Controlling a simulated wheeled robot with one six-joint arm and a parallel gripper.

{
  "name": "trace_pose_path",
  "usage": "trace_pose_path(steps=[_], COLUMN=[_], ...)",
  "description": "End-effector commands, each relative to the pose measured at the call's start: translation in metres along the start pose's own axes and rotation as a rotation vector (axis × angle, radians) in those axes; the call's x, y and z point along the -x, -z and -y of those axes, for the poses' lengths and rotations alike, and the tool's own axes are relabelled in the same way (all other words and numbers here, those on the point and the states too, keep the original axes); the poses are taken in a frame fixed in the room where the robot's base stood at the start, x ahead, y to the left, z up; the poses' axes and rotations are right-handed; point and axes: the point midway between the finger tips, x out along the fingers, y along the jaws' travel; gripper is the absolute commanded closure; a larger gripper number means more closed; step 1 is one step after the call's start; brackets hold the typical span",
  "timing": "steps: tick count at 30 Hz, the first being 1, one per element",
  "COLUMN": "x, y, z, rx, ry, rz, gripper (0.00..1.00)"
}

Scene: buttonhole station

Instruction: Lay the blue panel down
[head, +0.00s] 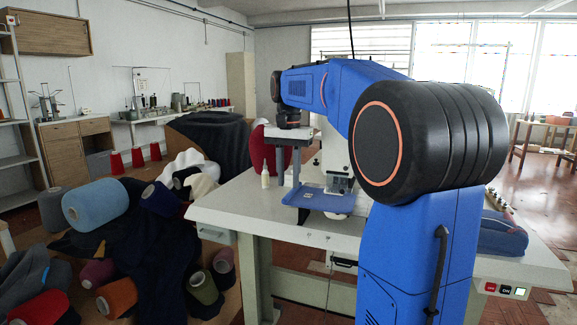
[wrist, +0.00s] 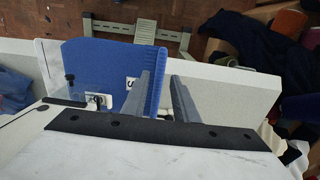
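The blue panel (head: 320,199) lies under the white machine (head: 335,160) at the table's left part. In the wrist view the panel (wrist: 98,68) has a ridged right edge and a small white label. My gripper (head: 288,188) points down at the panel's left end in the head view. In the wrist view its two grey fingers (wrist: 166,112) stand apart with a gap between them. The left finger overlaps the panel's ridged edge and the right finger is beyond it. I see no cloth pinched between them; contact at the fingertips is unclear.
Thread cones and dark cloth (head: 140,235) crowd the left. My arm hides much of the table's middle.

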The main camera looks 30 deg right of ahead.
Motion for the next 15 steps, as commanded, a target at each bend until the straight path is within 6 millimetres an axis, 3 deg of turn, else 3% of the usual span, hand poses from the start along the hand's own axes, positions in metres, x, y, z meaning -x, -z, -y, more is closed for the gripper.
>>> trace_pose_path(steps=[15], x=[-0.015], y=[0.0], z=[0.0], rx=[0.0], ry=[0.0], rz=[-0.001], gripper=[0.73])
